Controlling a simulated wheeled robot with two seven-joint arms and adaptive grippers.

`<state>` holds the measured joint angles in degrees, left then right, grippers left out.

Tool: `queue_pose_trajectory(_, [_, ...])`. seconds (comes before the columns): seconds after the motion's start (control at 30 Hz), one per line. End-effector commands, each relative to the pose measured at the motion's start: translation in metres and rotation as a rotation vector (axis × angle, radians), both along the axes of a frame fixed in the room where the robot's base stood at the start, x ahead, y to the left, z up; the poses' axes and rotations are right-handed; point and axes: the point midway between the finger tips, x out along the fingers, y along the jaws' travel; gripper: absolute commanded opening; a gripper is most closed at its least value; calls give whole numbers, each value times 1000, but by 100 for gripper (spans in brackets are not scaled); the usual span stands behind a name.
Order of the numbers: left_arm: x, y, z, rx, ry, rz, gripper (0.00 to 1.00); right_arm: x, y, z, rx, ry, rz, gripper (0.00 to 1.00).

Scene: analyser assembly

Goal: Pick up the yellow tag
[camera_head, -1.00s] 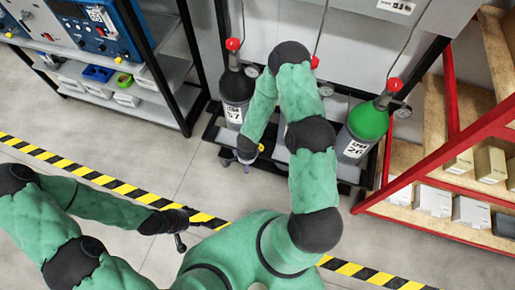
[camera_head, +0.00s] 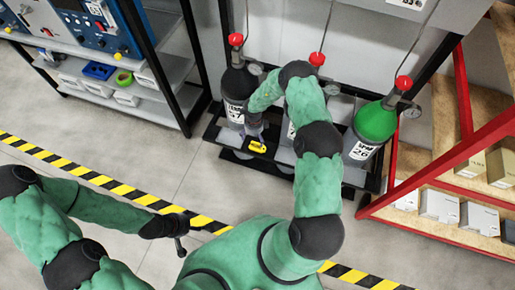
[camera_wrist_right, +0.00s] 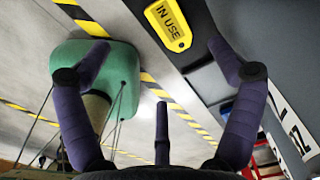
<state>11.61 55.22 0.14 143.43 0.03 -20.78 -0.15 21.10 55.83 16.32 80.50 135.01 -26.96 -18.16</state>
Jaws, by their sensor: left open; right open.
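The yellow tag (camera_head: 257,147) shows in the head view in front of the dark gas cylinder (camera_head: 238,85) at the left of the rack. In the right wrist view the tag (camera_wrist_right: 168,27) is at the top centre and reads "IN USE". My right gripper (camera_head: 254,128) is beside that cylinder, just behind the tag in the picture. In its wrist view the purple fingers (camera_wrist_right: 160,62) are spread and empty, with the tag beyond the tips and apart from them. My left gripper (camera_head: 181,236) is open and empty, low over the floor. What the tag hangs from is unclear.
A green-topped cylinder (camera_head: 374,123) stands at the right of the black rack (camera_head: 228,156). Another cylinder is mostly hidden behind my right arm. A red-framed shelf (camera_head: 467,110) is at right, a grey shelf (camera_head: 165,98) at left. The floor in front is clear.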

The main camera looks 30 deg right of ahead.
Motion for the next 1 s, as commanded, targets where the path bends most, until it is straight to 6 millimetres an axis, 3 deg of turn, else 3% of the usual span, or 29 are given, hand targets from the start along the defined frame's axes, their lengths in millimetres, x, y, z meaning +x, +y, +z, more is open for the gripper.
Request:
queue_pose_trajectory(0.33, [0, 0, -18, 0, 0, 0, 64, -1, 0, -48, 2, 2, -3, 92])
queue_pose_trajectory(0.57, [0, 0, -24, 0, 0, 0, 64, -2, -2, -61, 1, 1, -2, 92])
queue_pose_trajectory(0.83, [0, 0, -43, 0, 0, 0, 64, -7, -9, -97, 2, 3, -1, 92])
queue_pose_trajectory(1.0, [0, 0, -47, 0, 0, 0, 64, -6, -9, -107, 2, 1, -1, 92])
